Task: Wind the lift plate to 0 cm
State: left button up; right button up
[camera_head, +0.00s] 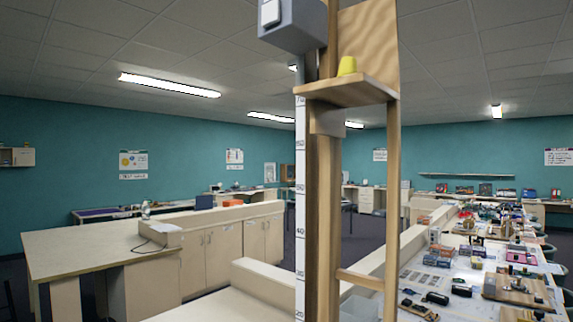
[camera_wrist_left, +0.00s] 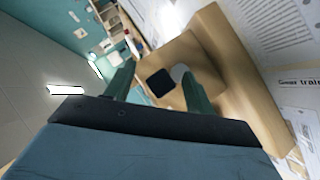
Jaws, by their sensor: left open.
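The lift plate (camera_head: 349,91) is a wooden shelf on the wooden lift tower (camera_head: 324,220) in the head view. It is level with about the 70 mark of the white scale (camera_head: 301,200). A small yellow cup-like piece (camera_head: 347,66) stands on the plate. A grey box (camera_head: 294,24) is fixed near the tower's top. In the left wrist view my left gripper (camera_wrist_left: 157,72) is open, its two green fingers apart. Beyond the fingers, a dark square piece (camera_wrist_left: 160,83) and a grey rounded piece (camera_wrist_left: 180,72) show against a wooden body. Contact cannot be told. My right gripper is not in view.
A table (camera_head: 475,262) with many small items stands at the right. Low cabinets (camera_head: 208,258) and a pale tabletop (camera_head: 90,244) are at the left. Printed sheets (camera_wrist_left: 290,40) lie behind the wooden body in the left wrist view.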

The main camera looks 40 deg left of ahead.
pick_arm(q)
jog(key=v, duration=0.8)
jog(key=shift+p, duration=0.4)
dwell(0.5)
